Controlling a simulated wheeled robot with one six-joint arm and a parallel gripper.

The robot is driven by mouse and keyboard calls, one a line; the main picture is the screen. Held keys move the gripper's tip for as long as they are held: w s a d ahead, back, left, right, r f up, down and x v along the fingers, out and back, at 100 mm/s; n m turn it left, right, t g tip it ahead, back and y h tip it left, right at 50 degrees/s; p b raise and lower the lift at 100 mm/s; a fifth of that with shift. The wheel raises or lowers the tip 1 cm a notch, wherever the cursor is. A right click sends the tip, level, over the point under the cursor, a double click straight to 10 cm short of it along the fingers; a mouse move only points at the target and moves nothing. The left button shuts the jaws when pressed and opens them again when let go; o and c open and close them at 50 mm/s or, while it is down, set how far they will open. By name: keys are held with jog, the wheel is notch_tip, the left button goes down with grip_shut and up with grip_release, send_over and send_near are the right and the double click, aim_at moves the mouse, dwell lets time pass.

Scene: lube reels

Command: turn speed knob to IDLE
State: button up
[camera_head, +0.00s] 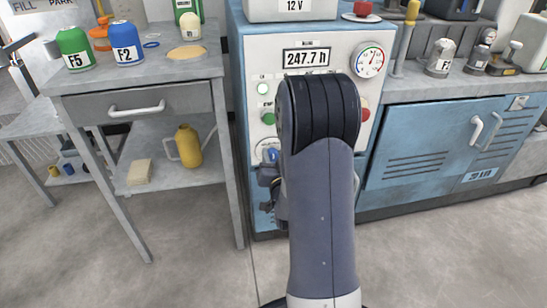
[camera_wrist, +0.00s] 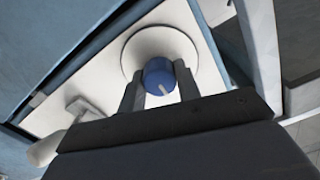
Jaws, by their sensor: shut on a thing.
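The speed knob (camera_wrist: 158,76) is blue with a pale pointer mark and sits on a round white dial plate in the wrist view. My gripper (camera_wrist: 159,84) has one finger on each side of the knob and is shut on it. In the head view the knob shows as a small blue spot (camera_head: 270,154) at the lower left of the panel, partly behind my arm. My gripper (camera_head: 268,172) is mostly hidden there by my arm. The dial's lettering, including IDLE, cannot be read in either view.
The panel (camera_head: 262,56) carries an hour display (camera_head: 307,57), a round gauge (camera_head: 369,60) and a green button (camera_head: 268,118). A lever with a pale handle (camera_wrist: 45,149) stands near the knob in the wrist view. A grey cart (camera_head: 75,84) stands close on the left.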

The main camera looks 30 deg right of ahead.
jog(key=n, duration=0.6)
jog(key=shift+n, duration=0.3)
dwell(0.4)
jog(key=o, duration=1)
jog(key=shift+c, duration=0.2)
jog(key=shift+s, duration=0.1)
jog(key=p+v, duration=0.1)
jog(key=v, duration=0.9)
jog(key=shift+s, duration=0.3)
jog(key=shift+w+a, duration=0.1)
jog(key=b+x, duration=0.1)
jog(key=x, duration=0.9)
jog(key=shift+w, duration=0.3)
